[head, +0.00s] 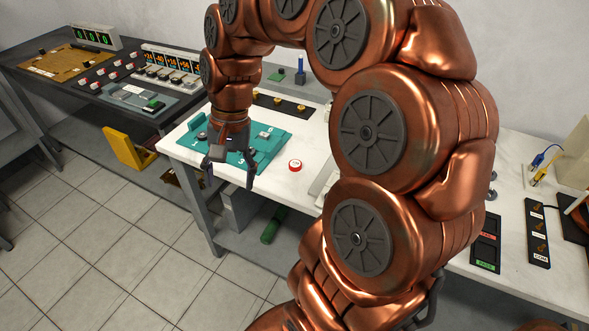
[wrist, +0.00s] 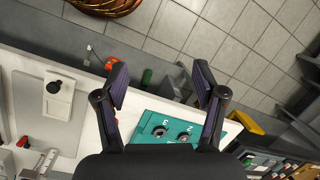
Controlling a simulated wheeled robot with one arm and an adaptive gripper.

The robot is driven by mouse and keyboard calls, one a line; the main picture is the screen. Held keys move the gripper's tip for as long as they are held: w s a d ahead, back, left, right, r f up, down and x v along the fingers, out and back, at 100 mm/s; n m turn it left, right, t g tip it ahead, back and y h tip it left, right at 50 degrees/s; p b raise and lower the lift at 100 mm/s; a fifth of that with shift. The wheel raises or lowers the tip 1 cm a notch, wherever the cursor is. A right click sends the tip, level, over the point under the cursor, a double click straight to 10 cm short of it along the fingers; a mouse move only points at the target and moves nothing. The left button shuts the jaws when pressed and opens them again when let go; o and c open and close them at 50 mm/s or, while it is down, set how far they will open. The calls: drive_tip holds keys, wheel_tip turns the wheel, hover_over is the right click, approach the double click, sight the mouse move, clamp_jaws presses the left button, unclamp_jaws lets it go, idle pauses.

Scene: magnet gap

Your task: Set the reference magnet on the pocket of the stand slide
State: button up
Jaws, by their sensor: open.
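My gripper (head: 231,180) hangs open near the front edge of the white bench, by the teal numbered tray (head: 275,140). In the wrist view its fingers (wrist: 160,82) are spread with nothing between them. The tray also shows there (wrist: 225,128), with round dark-centred pieces (wrist: 160,131) by the numbers 3 and 2. I cannot tell which piece is the reference magnet. A light plate with a white block and black knob (wrist: 57,95) shows at the left of the wrist view and may be the stand slide; its pocket is not clear. My arm hides most of it in the head view.
A red-rimmed white disc (head: 295,165) lies right of the tray. A black strip with brass pieces (head: 280,105) lies behind. A dark bench with displays (head: 170,66) stands at left, a yellow bracket (head: 128,148) below it. My arm hides the bench's middle.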

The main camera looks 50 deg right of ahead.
drive_tip(key=w+d+f+m+t+y+b, duration=0.1)
drive_tip(key=w+d+f+m, duration=0.2)
drive_tip(key=d, duration=0.4)
drive_tip(key=w+d+f+m+b, duration=0.1)
drive_tip(key=w+d+m, duration=0.25)
drive_tip(key=d, duration=0.25)
drive_tip(key=m+t+b, duration=0.1)
drive_tip(key=m+t, duration=0.1)
drive_tip(key=m, duration=0.6)
approach(296, 164)
drive_tip(key=shift+p+x, duration=0.55)
drive_tip(key=shift+x, duration=3.65)
drive_tip(key=shift+d, duration=0.1)
drive_tip(key=c, duration=1.3)
